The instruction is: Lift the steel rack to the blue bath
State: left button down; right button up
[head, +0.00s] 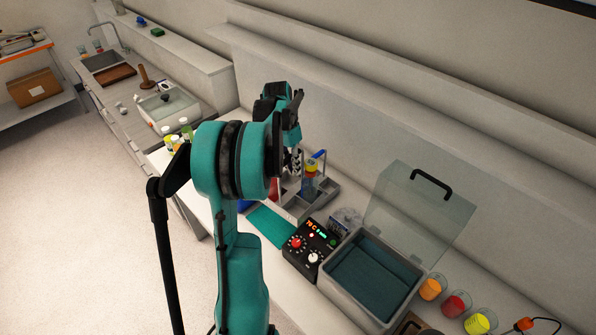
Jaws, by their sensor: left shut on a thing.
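The grey steel rack (325,196) has several compartments and a blue-topped handle, and stands on the counter right of the teal arm. A tube with a yellow cap (311,168) shows in it. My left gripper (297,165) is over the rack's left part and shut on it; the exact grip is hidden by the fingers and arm. The bath (347,303) is a grey box with dark blue-teal liquid, to the right and nearer. Its clear lid (418,215) with a black handle stands open. My right gripper is not in view.
A black control box (306,250) with a red knob and lit display stands between rack and bath. A teal mat (268,225) lies left of it. Orange, red and yellow cups (455,304) stand right of the bath. Yellow-green bottles (186,130) stand farther left.

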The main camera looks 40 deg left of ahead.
pick_arm(q)
jog(key=a, duration=0.5)
jog(key=shift+w+a, duration=0.1)
jog(key=shift+a, duration=0.3)
jog(key=a+p, duration=0.1)
jog(key=a, duration=1.3)
jog(key=shift+w+p, duration=0.2)
jog(key=shift+p, duration=0.2)
dwell(0.4)
jog(key=shift+d, duration=0.1)
